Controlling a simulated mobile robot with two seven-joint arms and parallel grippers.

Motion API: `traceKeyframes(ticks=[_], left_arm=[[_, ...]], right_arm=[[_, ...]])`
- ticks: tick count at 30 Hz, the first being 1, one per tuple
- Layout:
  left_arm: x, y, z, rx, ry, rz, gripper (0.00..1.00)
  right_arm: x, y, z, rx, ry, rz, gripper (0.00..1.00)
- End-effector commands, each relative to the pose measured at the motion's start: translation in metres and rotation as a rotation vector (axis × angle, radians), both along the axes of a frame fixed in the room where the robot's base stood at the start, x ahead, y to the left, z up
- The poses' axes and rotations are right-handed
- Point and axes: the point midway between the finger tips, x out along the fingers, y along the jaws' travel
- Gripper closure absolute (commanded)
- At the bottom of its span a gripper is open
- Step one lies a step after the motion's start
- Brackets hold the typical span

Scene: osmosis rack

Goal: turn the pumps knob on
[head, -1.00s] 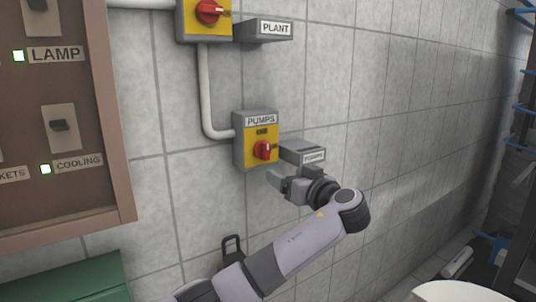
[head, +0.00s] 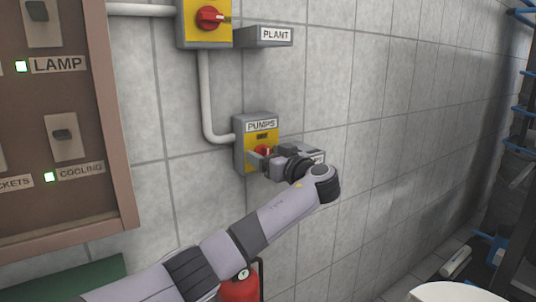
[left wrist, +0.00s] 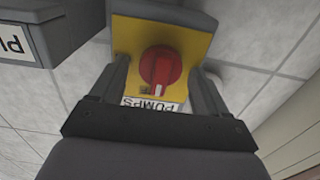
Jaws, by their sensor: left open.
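The pumps switch box (head: 241,128) is grey with a yellow face and a PUMPS label, fixed to the tiled wall. Its red knob (head: 263,149) is partly hidden behind my left gripper (head: 262,162) in the head view. In the left wrist view the red knob (left wrist: 160,68) shows whole, with a pale mark on its ridge pointing towards the PUMPS label. My left gripper (left wrist: 160,85) is open, with one finger on each side of the knob. A gap shows between the knob and each finger. My right gripper is not in view.
A grey box with a label (left wrist: 25,30) juts out beside the pumps switch. The plant switch (head: 208,18) with its own red knob is above. A brown-framed panel (head: 112,130) stands at left. A red extinguisher (head: 240,287) is below my arm.

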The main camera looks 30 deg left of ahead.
Motion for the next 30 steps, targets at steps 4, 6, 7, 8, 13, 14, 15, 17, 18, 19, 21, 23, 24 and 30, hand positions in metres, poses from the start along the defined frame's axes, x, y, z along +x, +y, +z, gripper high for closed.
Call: traceKeyframes(ticks=[4,6,7,8,13,14,15,17,18,19,21,23,24,30], left_arm=[[0.0000,-0.0002,0.0000,0.000,0.000,0.000,0.41],[-0.0001,-0.0004,0.0000,0.000,0.000,0.000,0.64],[-0.0001,-0.0004,0.0000,0.000,0.000,-0.001,0.73],[-0.0001,-0.0004,0.0001,0.000,0.000,0.000,0.80],[0.0000,-0.0006,0.0000,0.001,0.003,-0.001,0.80],[-0.0001,-0.0007,-0.0001,0.002,0.006,-0.001,0.80],[0.0000,-0.0008,-0.0001,0.004,0.010,-0.001,0.80],[0.0000,-0.0009,-0.0002,0.009,0.021,-0.001,0.80],[0.0000,-0.0010,-0.0002,0.013,0.032,-0.001,0.80],[0.0001,-0.0010,-0.0003,0.017,0.042,-0.001,0.80],[0.0003,-0.0011,-0.0003,0.029,0.070,-0.001,0.80],[0.0004,-0.0011,-0.0004,0.041,0.103,-0.001,0.80],[0.0006,-0.0011,-0.0005,0.052,0.128,-0.001,0.80],[0.0013,-0.0014,-0.0004,0.117,0.285,0.000,0.80]], right_arm=[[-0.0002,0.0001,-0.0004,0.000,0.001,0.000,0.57],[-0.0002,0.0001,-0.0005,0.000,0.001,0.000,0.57],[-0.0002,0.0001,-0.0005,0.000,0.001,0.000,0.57],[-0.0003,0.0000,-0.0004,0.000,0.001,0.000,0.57],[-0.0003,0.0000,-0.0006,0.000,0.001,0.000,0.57],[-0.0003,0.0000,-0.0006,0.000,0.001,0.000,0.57],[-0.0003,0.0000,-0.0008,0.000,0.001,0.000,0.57],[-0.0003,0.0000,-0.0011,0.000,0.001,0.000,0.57],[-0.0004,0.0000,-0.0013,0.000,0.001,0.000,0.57],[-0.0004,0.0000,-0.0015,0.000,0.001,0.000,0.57],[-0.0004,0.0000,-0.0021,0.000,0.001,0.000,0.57],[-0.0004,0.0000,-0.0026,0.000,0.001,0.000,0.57],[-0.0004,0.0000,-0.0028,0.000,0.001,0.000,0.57],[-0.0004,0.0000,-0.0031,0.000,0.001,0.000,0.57]])
